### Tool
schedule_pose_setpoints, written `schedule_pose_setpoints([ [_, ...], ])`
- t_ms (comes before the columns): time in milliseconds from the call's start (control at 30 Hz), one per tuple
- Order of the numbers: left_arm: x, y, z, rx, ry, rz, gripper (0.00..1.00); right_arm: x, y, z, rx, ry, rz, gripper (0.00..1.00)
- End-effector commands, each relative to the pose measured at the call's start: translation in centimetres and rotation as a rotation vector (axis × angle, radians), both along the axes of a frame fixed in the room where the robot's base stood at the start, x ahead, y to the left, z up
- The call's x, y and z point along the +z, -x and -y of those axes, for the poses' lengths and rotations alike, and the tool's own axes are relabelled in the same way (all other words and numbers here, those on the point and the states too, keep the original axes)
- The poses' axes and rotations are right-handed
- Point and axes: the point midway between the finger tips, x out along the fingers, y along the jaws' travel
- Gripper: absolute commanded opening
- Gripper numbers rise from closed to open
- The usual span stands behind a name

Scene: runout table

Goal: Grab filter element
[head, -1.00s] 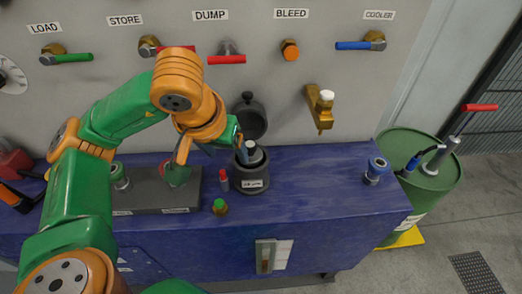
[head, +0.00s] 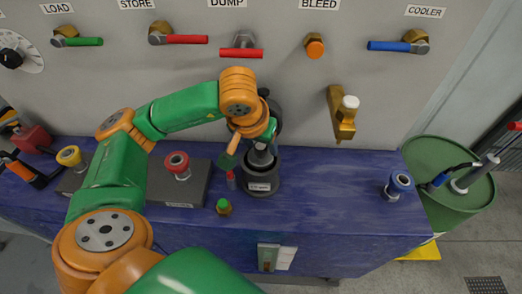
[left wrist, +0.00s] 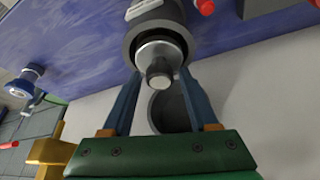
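The dark filter housing (head: 263,186) stands upright and open on the blue bench. A grey metal element (head: 261,158) with a narrower top knob sits in it; I take this as the filter element. The left wrist view shows the element (left wrist: 159,55) inside the housing's round rim (left wrist: 131,42). My left gripper (head: 250,150) is over the housing. In the left wrist view its blue fingers (left wrist: 159,77) are spread, one on each side of the element's knob, with gaps visible. Part of the element is hidden inside the housing. My right gripper is not in view.
A brass valve (head: 343,118) juts from the wall.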

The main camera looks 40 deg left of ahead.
Motion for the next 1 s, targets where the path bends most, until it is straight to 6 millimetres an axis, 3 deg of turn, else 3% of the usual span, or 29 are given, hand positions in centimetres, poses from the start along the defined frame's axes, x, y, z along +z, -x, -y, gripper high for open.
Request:
schedule_pose_setpoints([
  [33, 0.01, 0.0, 0.01, 0.0, 0.0, 0.0, 0.43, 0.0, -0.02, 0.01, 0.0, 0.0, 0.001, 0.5],
  [200, 0.03, 0.01, 0.01, 0.0, 0.0, 0.0, 0.0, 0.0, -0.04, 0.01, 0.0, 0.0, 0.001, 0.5],
  [1000, 0.02, 0.01, 0.03, 0.0, 0.001, 0.0, 0.0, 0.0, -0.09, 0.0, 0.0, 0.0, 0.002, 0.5],
])
